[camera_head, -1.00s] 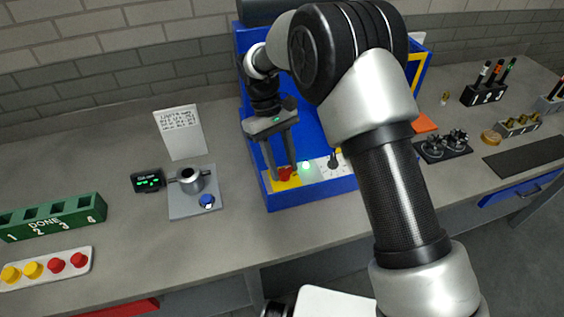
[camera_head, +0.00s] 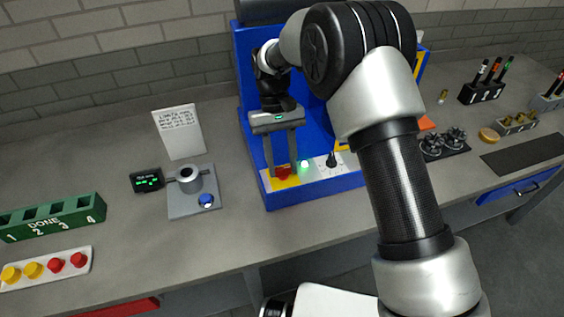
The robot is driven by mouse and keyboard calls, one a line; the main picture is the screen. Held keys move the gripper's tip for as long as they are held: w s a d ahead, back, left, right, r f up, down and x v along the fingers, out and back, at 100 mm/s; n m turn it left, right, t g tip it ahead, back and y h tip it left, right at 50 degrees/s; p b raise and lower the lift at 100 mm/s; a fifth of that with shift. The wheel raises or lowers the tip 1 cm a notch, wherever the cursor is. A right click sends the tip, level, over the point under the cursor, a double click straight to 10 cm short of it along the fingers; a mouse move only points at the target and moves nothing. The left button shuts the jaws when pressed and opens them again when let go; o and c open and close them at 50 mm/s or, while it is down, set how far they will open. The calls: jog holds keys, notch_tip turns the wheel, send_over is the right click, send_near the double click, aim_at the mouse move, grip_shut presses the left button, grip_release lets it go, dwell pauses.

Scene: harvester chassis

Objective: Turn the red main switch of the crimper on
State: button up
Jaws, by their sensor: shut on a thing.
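The crimper is a blue machine (camera_head: 316,189) at the middle back of the bench. Its red main switch (camera_head: 283,174) sits on a yellow plate (camera_head: 284,184) on the front panel. My gripper (camera_head: 283,172) points down over the plate, with its two fingers on either side of the red switch, shut on it. The fingers hide part of the switch. A green lamp (camera_head: 304,164) glows just right of the switch. A black knob (camera_head: 333,161) is further right on a white panel.
A grey plate with a metal cup (camera_head: 189,180) and a blue button (camera_head: 206,200) is left of the crimper, beside a small green-lit display (camera_head: 147,180). A green DONE rack (camera_head: 55,217) is far left. My arm covers the crimper's right side.

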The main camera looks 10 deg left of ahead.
jog(key=o, duration=1)
jog(key=shift+o, duration=0.2)
jog(key=shift+r, duration=0.1)
jog(key=p+v, duration=0.1)
jog(key=v, duration=1.6)
jog(key=shift+a, duration=0.15)
jog(key=shift+w+r, duration=0.15)
